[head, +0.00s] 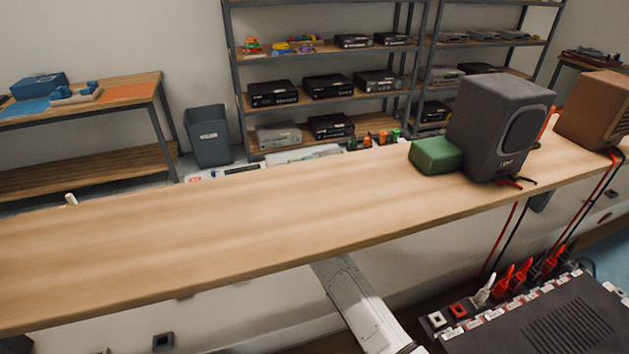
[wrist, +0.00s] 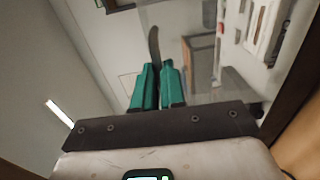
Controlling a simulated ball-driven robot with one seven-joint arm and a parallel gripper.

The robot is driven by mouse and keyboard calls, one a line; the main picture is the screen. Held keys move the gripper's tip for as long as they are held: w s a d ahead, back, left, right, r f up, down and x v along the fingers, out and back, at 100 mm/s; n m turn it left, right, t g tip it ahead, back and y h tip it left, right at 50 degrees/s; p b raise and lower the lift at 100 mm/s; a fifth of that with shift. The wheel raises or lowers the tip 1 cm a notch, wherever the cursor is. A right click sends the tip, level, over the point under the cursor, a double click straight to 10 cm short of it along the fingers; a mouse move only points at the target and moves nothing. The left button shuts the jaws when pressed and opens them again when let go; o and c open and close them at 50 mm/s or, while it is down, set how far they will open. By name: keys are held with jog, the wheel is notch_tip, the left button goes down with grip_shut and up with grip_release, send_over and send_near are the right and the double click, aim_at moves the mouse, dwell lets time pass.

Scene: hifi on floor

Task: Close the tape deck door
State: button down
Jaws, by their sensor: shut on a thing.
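My gripper (wrist: 158,68) shows in the wrist view with two teal fingers close together. A dark, thin, slightly curved strip (wrist: 154,42) rises from between the fingertips, and the fingers are shut on it; I cannot tell what it is. In the head view my white arm link reaches under the bench edge, and the gripper itself is hidden there. I cannot make out a tape deck door in either view. Several dark hi-fi units, one of them a black unit (head: 273,93), stand on the back shelves, too small to tell which is a tape deck.
A long wooden bench (head: 150,240) crosses the head view, mostly bare. A grey speaker (head: 490,125), a green box (head: 434,155) and a brown speaker (head: 596,108) stand at its right. A dark unit (head: 540,330) with red plugs and hanging cables is at lower right. A grey bin (head: 209,137) stands behind.

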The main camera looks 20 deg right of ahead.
jog(key=shift+w+r, duration=0.25)
jog(key=shift+r, duration=0.05)
jog(key=c, duration=1.2)
grip_release()
jog(key=shift+c, duration=0.2)
jog(key=shift+s, duration=0.15)
jog(key=s+p, duration=0.3)
jog(key=s, duration=0.7)
jog(key=shift+s, duration=0.3)
jog(key=shift+r, duration=0.1)
